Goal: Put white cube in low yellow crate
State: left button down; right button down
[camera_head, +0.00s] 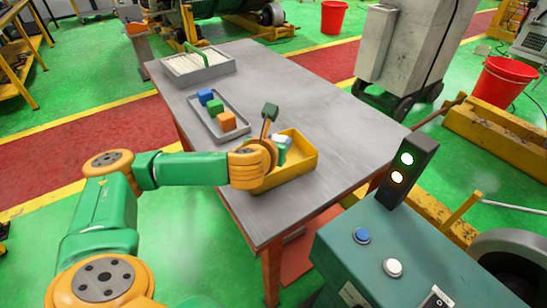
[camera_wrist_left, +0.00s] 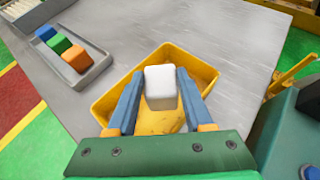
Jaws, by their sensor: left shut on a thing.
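The white cube (camera_wrist_left: 161,85) is between the fingers of my left gripper (camera_wrist_left: 160,98), which is shut on it. In the left wrist view the cube appears over the low yellow crate (camera_wrist_left: 206,68), inside its outline; I cannot tell whether it touches the crate floor. My wrist hides part of the crate, and only a little of the cube (camera_head: 287,140) shows there. My right gripper is not in view.
A grey tray (camera_head: 213,126) holds a blue cube (camera_head: 205,97), a green cube (camera_head: 215,106) and an orange cube (camera_head: 226,121). A grey box with a green handle (camera_head: 198,66) stands at the table's far left. The table's (camera_head: 315,95) right part is clear. A green console (camera_head: 400,255) stands nearby.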

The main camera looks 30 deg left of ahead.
pick_arm(q)
jog(key=f, duration=0.1)
jog(key=a+f, duration=0.1)
jog(key=f, duration=0.1)
jog(key=w+f, duration=0.1)
jog(key=f, duration=0.1)
jog(key=shift+a+f, duration=0.25)
jog(key=shift+a, duration=0.05)
jog(key=shift+f, duration=0.1)
jog(key=shift+c, duration=1.5)
grip_release()
jog(key=v, duration=0.5)
jog(key=shift+s+d+r, duration=0.15)
jog(key=shift+s+r, duration=0.05)
jog(key=shift+r, duration=0.1)
jog(key=p+v, duration=0.2)
jog(key=v, duration=0.1)
jog(key=shift+r, duration=0.35)
jog(key=p+v, duration=0.1)
jog(key=p, duration=0.2)
jog(key=p+v, duration=0.2)
jog(key=p, duration=0.1)
jog(key=shift+s+f, duration=0.25)
jog(key=shift+f, duration=0.05)
